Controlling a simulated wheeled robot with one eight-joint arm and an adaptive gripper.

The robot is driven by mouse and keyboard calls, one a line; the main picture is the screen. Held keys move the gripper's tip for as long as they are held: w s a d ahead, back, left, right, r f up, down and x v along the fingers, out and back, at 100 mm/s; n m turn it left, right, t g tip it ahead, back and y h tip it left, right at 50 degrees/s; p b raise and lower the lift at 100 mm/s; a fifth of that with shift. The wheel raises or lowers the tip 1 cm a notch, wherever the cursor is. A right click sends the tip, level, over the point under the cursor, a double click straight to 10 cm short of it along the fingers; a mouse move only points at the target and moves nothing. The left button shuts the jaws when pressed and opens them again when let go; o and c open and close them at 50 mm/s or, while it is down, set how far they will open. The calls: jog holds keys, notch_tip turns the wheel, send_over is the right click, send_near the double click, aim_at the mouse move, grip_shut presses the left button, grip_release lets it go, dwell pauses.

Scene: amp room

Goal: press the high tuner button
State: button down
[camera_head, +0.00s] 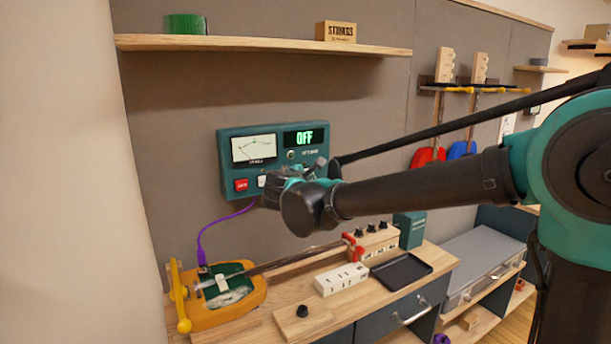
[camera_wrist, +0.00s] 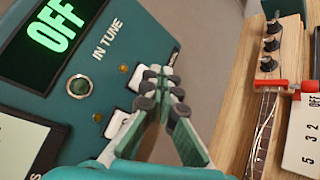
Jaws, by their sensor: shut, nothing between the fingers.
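The tuner (camera_head: 225,165) is a teal wall box with a meter and a display reading OFF; it also shows in the wrist view (camera_wrist: 103,65). Two white buttons show along its lower edge in the wrist view: one (camera_wrist: 116,124) in clear sight, the other (camera_wrist: 136,79) farther right on the box and partly behind my fingertips. I cannot read a "high" label on either. My gripper (camera_wrist: 162,96) is shut and empty, its fingertips at that farther button; I cannot tell whether they touch it. In the head view my wrist hides the tuner's lower right.
A wooden shelf (camera_head: 250,44) is above.

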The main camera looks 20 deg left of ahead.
jog(key=shift+w+a, duration=0.1)
jog(key=shift+a, duration=0.05)
jog(key=shift+w+a, duration=0.15)
jog(key=shift+w+a, duration=0.25)
jog(key=shift+a, duration=0.1)
dwell(0.8)
jog(key=shift+s+d, duration=0.1)
jog(key=shift+d, duration=0.05)
jog(key=shift+s+d, duration=0.45)
jog(key=shift+d, duration=0.1)
jog(key=s+d, duration=0.1)
jog(key=d, duration=0.1)
jog(key=s+d, duration=0.1)
jog(key=s, duration=0.1)
jog(key=shift+s+d, duration=0.15)
jog(key=shift+d, duration=0.2)
dwell(0.3)
dwell(0.6)
